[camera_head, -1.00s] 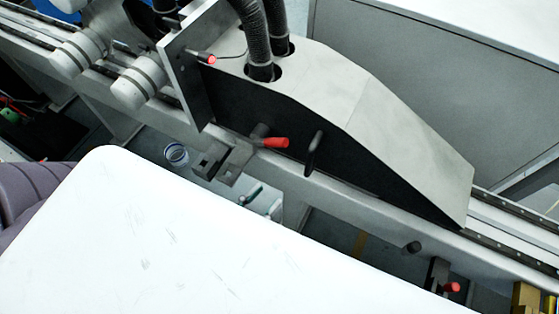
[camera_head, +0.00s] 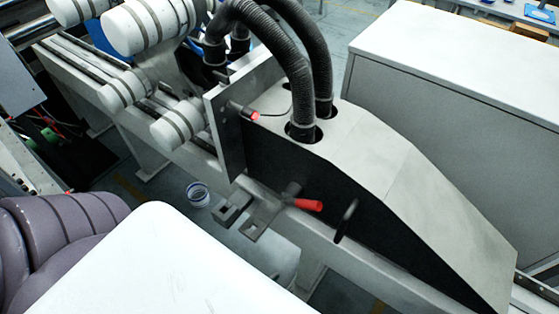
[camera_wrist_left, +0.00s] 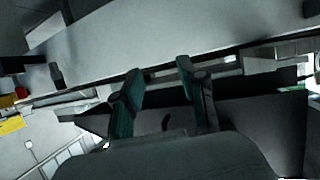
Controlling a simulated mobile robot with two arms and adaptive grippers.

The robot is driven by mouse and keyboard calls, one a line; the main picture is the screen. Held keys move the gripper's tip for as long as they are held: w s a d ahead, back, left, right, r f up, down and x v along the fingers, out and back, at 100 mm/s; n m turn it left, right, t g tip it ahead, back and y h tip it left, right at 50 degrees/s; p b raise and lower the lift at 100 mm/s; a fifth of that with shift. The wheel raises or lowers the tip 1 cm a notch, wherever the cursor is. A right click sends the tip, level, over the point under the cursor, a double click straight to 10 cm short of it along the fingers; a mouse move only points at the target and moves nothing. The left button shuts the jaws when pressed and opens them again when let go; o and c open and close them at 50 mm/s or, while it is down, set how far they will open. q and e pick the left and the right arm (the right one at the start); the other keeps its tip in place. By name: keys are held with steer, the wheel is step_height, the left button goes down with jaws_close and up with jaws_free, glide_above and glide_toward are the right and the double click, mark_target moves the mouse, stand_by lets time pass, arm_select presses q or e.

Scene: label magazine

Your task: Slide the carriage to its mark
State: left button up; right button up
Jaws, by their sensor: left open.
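The carriage (camera_head: 370,165) is a pale wedge-shaped housing with a black side, sitting on a long rail beam (camera_head: 130,115). Two ribbed dark hoses enter its top. A red-tipped lever (camera_head: 308,205) and a dark upright handle (camera_head: 346,220) stand out from its black side. In the left wrist view my left gripper (camera_wrist_left: 160,68) is open, its two dark green fingers apart with nothing seen between them. I cannot make the gripper out clearly in the head view. The mark is not clearly visible. My right gripper is not in view.
A big grey cabinet (camera_head: 450,100) stands behind the carriage. White rollers (camera_head: 150,25) sit at the upper left. A small cup-like item (camera_head: 198,194) is on the floor below the beam.

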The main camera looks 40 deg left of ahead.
arm_select(q)
step_height(320, 180, down, 9)
steer(key=s+g, duration=0.1)
steer(key=g, duration=0.1)
steer(key=shift+s+a, duration=0.15)
steer(key=shift+a, duration=0.25)
steer(key=shift+r, duration=0.1)
